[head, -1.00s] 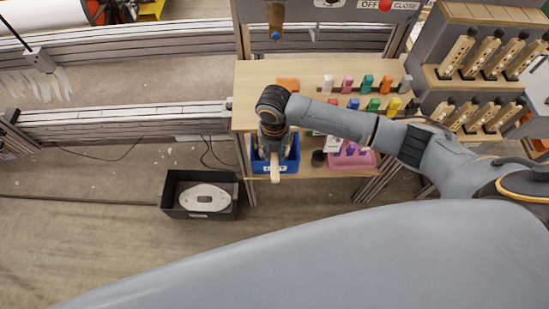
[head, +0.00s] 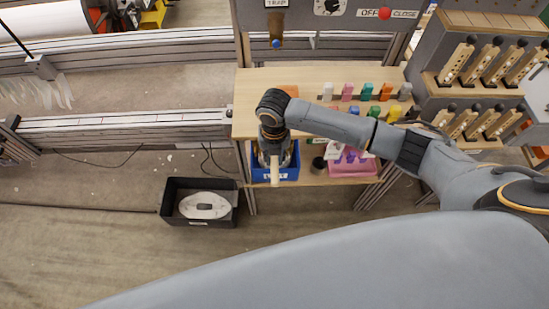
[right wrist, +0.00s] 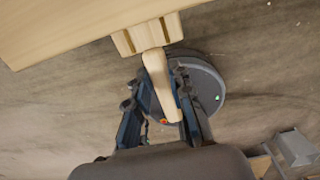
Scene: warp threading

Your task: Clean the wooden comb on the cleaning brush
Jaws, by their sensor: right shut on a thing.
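My right gripper (head: 274,158) is shut on a pale wooden handle (right wrist: 162,88), which I take to be the wooden comb's. In the right wrist view the fingers (right wrist: 163,118) close around its lower part. The handle meets a wooden block (right wrist: 137,40) with two brown stripes at the top; I cannot tell whether they are one piece. In the head view the wooden piece (head: 275,172) sticks out below the gripper, in front of a blue bin (head: 290,175). I cannot make out the cleaning brush with certainty. My left gripper is not in view.
A wooden worktop (head: 250,115) holds several coloured blocks. A pink tray (head: 352,169) sits right of the blue bin. A rack (head: 425,85) with wooden pieces stands at the right. A black bin (head: 170,200) sits on the open floor at the left.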

